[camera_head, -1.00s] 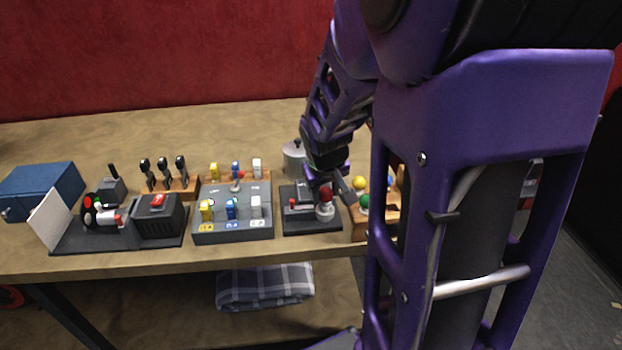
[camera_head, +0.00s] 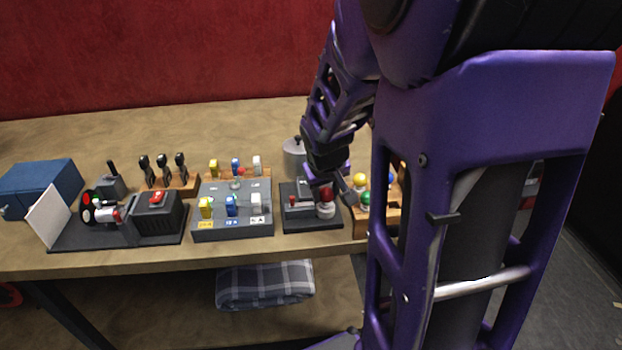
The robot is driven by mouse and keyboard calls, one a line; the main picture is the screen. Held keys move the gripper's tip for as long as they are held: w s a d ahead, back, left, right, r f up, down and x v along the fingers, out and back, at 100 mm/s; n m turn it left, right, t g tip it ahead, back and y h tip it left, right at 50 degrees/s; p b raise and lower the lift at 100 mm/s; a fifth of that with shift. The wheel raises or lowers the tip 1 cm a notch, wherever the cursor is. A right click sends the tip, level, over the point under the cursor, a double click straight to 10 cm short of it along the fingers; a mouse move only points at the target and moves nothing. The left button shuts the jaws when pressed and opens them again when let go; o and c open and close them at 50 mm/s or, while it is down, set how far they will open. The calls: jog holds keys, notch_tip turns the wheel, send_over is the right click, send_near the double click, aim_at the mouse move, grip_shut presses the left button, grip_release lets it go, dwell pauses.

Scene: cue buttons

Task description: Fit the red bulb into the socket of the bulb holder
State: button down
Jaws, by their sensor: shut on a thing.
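The red bulb (camera_head: 325,195) is upright above the light-coloured socket (camera_head: 325,209) at the right side of the black bulb holder (camera_head: 301,222). My gripper (camera_head: 327,188) comes down over it from above and is shut on the bulb. The bulb's lower end meets the socket in this view, but I cannot tell how deep it sits. My gripper's fingers hide part of the bulb.
Right of the holder, a wooden rack (camera_head: 373,220) holds yellow, green and blue bulbs, partly behind my arm. A grey switch panel (camera_head: 232,232) stands to the left. A metal pot (camera_head: 293,158) stands behind. The table's back is clear.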

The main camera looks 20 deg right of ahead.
aim_at(326, 191)
dwell(0.4)
jog(key=shift+c, duration=1.3)
grip_release()
jog(key=shift+r+p, duration=2.75)
jog(key=shift+r, duration=0.75)
